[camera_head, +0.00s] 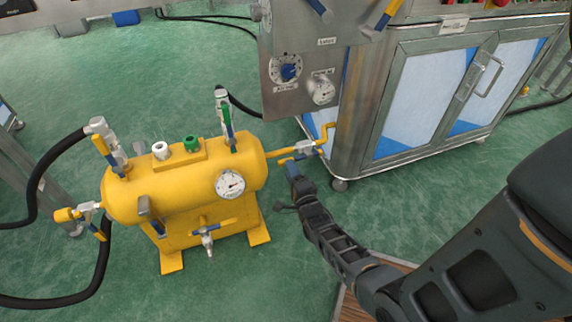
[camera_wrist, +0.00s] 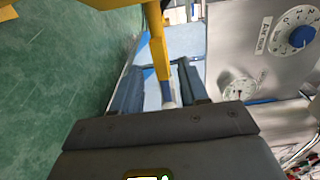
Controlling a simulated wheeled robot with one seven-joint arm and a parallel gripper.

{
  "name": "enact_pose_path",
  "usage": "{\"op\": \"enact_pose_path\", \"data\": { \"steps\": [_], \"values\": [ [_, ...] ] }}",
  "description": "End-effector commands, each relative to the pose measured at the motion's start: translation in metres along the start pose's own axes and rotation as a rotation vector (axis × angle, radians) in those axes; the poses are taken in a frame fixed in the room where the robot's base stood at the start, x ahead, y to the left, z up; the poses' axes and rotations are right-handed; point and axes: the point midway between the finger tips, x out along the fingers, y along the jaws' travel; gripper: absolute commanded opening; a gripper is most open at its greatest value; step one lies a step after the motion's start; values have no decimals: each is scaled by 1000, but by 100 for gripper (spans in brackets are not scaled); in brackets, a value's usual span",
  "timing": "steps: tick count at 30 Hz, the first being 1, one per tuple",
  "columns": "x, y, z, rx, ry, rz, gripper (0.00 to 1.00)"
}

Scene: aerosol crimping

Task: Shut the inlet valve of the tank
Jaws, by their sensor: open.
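The yellow tank (camera_head: 185,180) stands on the floor at left centre, with a round gauge (camera_head: 230,184) on its front. Several valves sit on its top, ends and front; I cannot read which is labelled inlet. On its right end a yellow pipe (camera_head: 283,152) runs toward the cabinet and carries a valve with a blue-and-yellow lever (camera_head: 297,158). My gripper (camera_head: 292,170) is just below that lever in the head view. Contact cannot be told.
A steel cabinet (camera_head: 365,110) with glass doors stands close on the right. A control panel (camera_head: 302,85) with a blue knob and gauge hangs above the pipe. Black hoses (camera_head: 45,160) run at the tank's left.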

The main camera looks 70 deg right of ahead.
Motion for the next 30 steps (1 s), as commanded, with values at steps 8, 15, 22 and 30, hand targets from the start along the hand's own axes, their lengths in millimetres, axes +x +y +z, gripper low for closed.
{"op": "enact_pose_path", "data": {
  "steps": [8, 15, 22, 30],
  "values": [
    [40, 1, 0, -1, 1, -2, 44],
    [49, 0, 0, -2, 0, 1, 44],
    [49, 0, 0, -2, 0, 1, 40],
    [49, 0, 0, -2, 0, 0, 14]
  ]
}}
